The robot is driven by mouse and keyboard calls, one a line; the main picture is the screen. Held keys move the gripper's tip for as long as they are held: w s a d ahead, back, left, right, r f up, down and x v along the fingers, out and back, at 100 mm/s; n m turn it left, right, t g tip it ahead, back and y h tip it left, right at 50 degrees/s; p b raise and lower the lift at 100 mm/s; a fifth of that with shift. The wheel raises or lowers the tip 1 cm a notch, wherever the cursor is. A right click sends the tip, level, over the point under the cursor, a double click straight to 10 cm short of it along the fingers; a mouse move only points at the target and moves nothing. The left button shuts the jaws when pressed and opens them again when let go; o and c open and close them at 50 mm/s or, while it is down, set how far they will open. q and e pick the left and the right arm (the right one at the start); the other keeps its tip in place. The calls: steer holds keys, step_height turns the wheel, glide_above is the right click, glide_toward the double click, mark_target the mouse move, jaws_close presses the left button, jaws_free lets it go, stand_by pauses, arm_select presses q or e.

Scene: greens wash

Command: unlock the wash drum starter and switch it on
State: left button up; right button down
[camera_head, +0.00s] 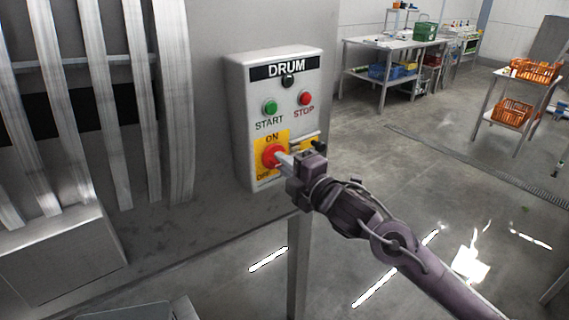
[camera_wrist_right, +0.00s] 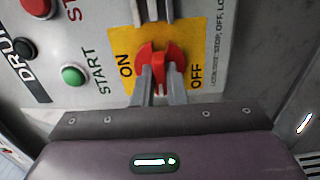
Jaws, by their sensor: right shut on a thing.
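The drum starter box (camera_head: 240,110) is a pale grey panel labelled DRUM. It has a green START button (camera_head: 270,107), a red STOP button (camera_head: 305,98) and a red rotary switch (camera_head: 270,154) on a yellow ON/OFF plate (camera_head: 264,137). My right gripper (camera_head: 284,160) is at the switch. In the right wrist view its fingers (camera_wrist_right: 160,84) are shut on the red switch handle (camera_wrist_right: 158,55), between the ON and OFF labels. Part of the plate is hidden behind my gripper. No padlock can be made out. My left gripper is not in view.
A black knob (camera_head: 289,81) sits above the buttons. Metal bars (camera_head: 134,100) stand left of the box. A work table (camera_head: 388,42) and a stand with orange crates (camera_head: 515,112) are far back right. The floor between is open.

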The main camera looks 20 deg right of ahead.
steer(key=m+p, duration=1.1)
steer(key=m, duration=0.6)
steer(key=shift+f+m, duration=0.1)
steer(key=shift+m, duration=0.3)
stand_by(0.4)
steer(key=c, duration=1.5)
jaws_free()
